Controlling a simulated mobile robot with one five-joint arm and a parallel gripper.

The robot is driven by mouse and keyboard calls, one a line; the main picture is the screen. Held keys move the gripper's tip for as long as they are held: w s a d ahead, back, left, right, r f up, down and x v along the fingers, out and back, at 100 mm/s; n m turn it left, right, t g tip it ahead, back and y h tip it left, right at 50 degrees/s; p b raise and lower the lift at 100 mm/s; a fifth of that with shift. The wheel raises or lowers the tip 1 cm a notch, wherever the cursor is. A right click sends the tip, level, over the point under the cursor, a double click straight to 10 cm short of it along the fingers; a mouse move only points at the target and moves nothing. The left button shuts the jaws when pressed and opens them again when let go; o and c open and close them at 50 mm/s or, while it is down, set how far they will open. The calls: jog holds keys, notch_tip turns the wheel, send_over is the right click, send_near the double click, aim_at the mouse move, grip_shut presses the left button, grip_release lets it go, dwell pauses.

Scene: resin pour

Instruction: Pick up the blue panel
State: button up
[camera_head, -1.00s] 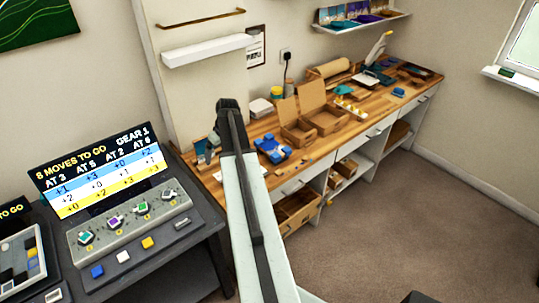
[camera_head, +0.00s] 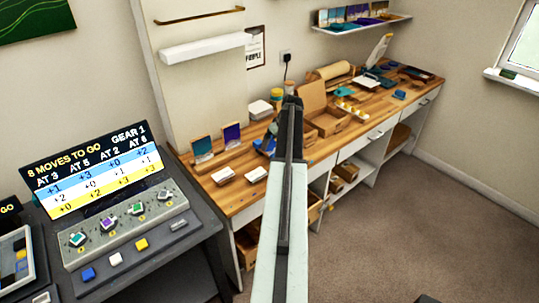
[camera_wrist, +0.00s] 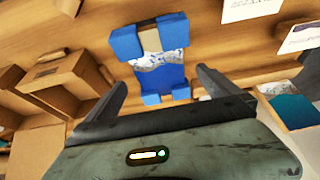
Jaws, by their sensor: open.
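A blue-cornered piece (camera_wrist: 160,72) with a white and blue wave-like middle lies on the wooden bench, ahead of my gripper in the wrist view. In the head view only a bit of its blue (camera_head: 267,144) shows beside my arm. A teal-blue panel (camera_wrist: 290,110) is at the right of the wrist view; a similar panel (camera_head: 202,148) leans upright on the bench in the head view, beside a purple one (camera_head: 232,135). I cannot tell which the task means. My gripper (camera_wrist: 160,86) is open and empty, above the bench; its tip (camera_head: 291,101) is dark in the head view.
Open cardboard boxes (camera_head: 327,121) stand on the bench right of my arm. White cards (camera_head: 256,174) lie at the bench's left front. A console with a display (camera_head: 95,175) stands at left. The floor (camera_head: 430,225) at right is clear.

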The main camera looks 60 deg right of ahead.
aim_at(272, 148)
jog(key=b+x, duration=0.3)
jog(key=x, duration=0.1)
jog(key=shift+f, duration=0.25)
jog(key=shift+r, duration=0.2)
jog(key=c, duration=1.2)
jog(key=shift+c, duration=0.2)
